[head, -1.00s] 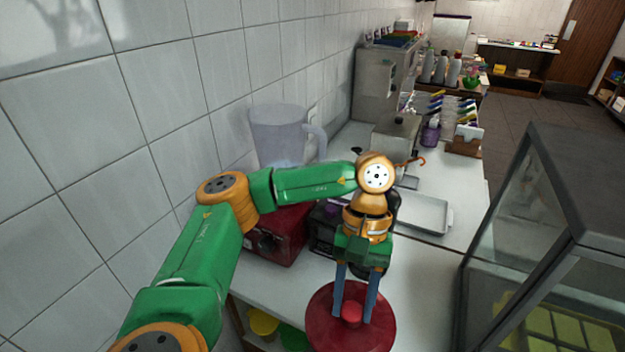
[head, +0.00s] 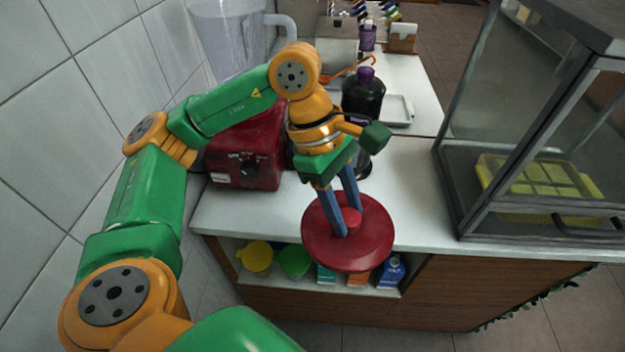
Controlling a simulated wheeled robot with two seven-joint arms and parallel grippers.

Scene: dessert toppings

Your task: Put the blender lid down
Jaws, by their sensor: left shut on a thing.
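The blender lid is a round, dark red disc (head: 372,247) with a small red knob in its middle. My left gripper (head: 346,222) is shut on that knob from above. The lid shows over the front edge of the white counter (head: 225,212); I cannot tell whether it touches the counter. The blender stands at the back left by the wall, with a red base (head: 243,155) and a clear open-topped jug (head: 228,45). My right gripper is not in view.
A dark bottle (head: 362,97) stands behind my left gripper. A glass display case (head: 540,140) with a yellow-green tray (head: 535,178) is on the right. The counter between lid and case is clear. Bowls and bottles fill the shelf below, including a yellow bowl (head: 255,256).

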